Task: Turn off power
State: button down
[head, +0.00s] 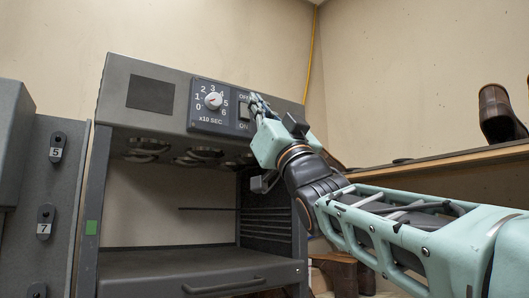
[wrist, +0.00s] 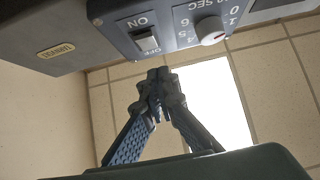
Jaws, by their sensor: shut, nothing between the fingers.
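A power switch (head: 244,112) sits on the machine's dark control panel (head: 204,122), right of the dial, with OFF above it and ON below. My gripper (head: 255,98) is shut and empty, beside the upper right of the switch in the head view. In the wrist view my gripper (wrist: 157,74) has its fingertips together near the OFF end. A small gap shows there; I cannot tell its depth. The rocker's position is too small to tell.
A white timer knob (head: 213,101) with a 0 to 6 scale is left of the switch. The grey machine (head: 150,66) has an open bay below. A grey cabinet (head: 58,190) stands at left. A wooden shelf (head: 440,160) with a shoe (head: 497,112) is at right.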

jog(key=s+d+f+b, duration=0.3)
jog(key=s+d+f, duration=0.2)
jog(key=s+f, duration=0.1)
jog(key=shift+s+b, duration=0.35)
jog(key=shift+s, duration=0.4)
jog(key=w+d+f+m+g+h, duration=0.25)
jog(key=f+h, duration=0.25)
jog(key=f, duration=0.6)
jog(key=w+d+f+m+g+h, duration=0.15)
jog(key=d+f+h, duration=0.25)
jog(key=f, duration=0.8)
jog(key=w+d+f+m+g+h, duration=0.25)
jog(key=f+h, duration=0.25)
jog(key=f, duration=0.6)
jog(key=s+d+f+g+h+p, duration=0.1)
jog(key=s+f+g, duration=0.5)
jog(key=s+f, duration=0.65)
jog(key=s+d+f+g+h+p, duration=0.15)
jog(key=s+f+g, duration=0.35)
jog(key=s+f, duration=0.75)
jog(key=w+r+p, duration=0.4)
jog(key=r+p, duration=0.4)
jog(key=p, duration=0.2)
jog(key=shift+w+r+y, duration=0.15)
jog(key=shift+w+y, duration=0.05)
jog(key=shift+y, duration=0.25)
